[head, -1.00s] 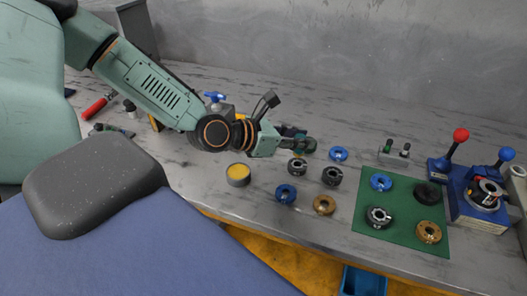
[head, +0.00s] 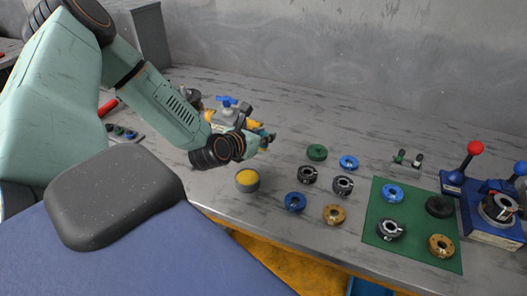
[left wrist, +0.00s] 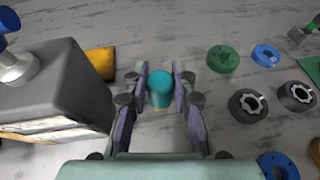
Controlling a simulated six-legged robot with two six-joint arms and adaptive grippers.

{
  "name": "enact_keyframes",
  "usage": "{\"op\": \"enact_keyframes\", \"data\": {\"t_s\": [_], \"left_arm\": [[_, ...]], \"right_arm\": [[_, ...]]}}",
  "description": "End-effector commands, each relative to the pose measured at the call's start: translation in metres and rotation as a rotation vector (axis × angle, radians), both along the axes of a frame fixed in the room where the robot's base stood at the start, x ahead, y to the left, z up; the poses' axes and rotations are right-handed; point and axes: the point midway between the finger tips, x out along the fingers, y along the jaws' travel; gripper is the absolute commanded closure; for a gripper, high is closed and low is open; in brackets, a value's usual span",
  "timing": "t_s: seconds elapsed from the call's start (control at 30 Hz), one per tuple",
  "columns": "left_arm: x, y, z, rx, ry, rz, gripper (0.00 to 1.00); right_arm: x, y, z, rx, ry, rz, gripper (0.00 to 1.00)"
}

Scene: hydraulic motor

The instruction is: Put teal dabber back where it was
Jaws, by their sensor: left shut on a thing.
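The teal dabber (left wrist: 160,88) sits between the fingers of my left gripper (left wrist: 160,105) in the left wrist view. The fingers are shut on it from both sides, and its rounded teal end shows. In the head view my left gripper (head: 266,140) is above the bench, left of a green ring (head: 316,152), and the dabber is hard to make out there. A small rack (head: 126,135) with several small pieces lies at the far left, partly behind my arm. My right gripper is not in view.
A grey block with a blue-handled valve (head: 228,103) stands close behind my left gripper. A tin of yellow stuff (head: 247,180) is in front. Several rings lie to the right, some on a green mat (head: 375,230). A small holder (head: 408,160) stands behind the mat.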

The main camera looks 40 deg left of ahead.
Motion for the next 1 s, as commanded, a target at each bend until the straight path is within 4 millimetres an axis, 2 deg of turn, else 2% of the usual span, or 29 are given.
{"op": "enact_keyframes", "data": {"t_s": [0.3,0.83,0.87,1.0], "left_arm": [[0.0,-0.001,-0.039,0.003,0.001,-0.002,1.0],[0.001,-0.001,-0.044,-0.001,-0.002,-0.001,1.0],[0.0,-0.001,-0.044,-0.001,-0.001,-0.001,0.74],[0.001,-0.001,-0.043,0.0,-0.001,-0.001,0.62]], "right_arm": [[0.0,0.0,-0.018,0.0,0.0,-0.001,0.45],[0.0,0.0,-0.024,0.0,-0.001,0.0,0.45],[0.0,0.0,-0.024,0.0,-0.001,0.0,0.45],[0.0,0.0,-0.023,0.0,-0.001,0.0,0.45]]}}
